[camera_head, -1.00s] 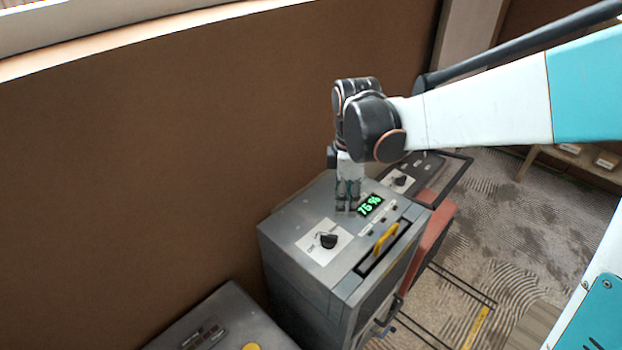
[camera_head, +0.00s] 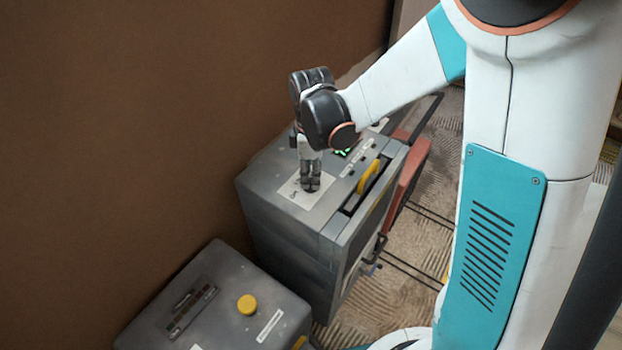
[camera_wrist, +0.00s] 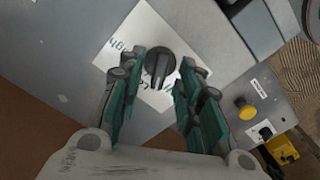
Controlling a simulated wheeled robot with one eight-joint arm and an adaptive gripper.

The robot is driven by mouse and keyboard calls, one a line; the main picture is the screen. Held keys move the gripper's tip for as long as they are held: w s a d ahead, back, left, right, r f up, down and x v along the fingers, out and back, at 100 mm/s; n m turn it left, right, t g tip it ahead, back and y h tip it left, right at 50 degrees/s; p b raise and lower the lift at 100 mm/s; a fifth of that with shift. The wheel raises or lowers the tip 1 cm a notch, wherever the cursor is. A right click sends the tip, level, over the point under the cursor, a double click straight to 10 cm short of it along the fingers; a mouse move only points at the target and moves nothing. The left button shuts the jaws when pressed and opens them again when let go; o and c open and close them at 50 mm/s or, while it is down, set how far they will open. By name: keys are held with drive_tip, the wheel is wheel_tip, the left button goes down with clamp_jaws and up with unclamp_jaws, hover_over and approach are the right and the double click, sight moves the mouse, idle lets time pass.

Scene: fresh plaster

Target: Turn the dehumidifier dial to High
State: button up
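The dehumidifier (camera_head: 262,187) is a grey box-shaped machine with a yellow handle, standing by the brown wall. Its black dial (camera_wrist: 159,62) sits on a white label plate (camera_wrist: 140,48) on the top; most of the lettering is hard to read in the wrist view. My gripper (camera_head: 310,188) points down over the plate and hides most of the dial in the head view. In the wrist view my gripper (camera_wrist: 158,92) is open, its two green-padded fingers apart with the dial between and just beyond their tips. I cannot tell if either finger touches it.
A lower grey machine with a yellow button (camera_head: 247,305) stands in front on the left. The yellow handle (camera_head: 369,177) rises beside the dial plate. A red machine (camera_head: 411,160) stands behind on the right. Patterned floor lies to the right.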

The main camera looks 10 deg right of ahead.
drive_tip(key=shift+f, duration=0.8)
drive_tip(key=shift+c, duration=0.6)
clamp_jaws()
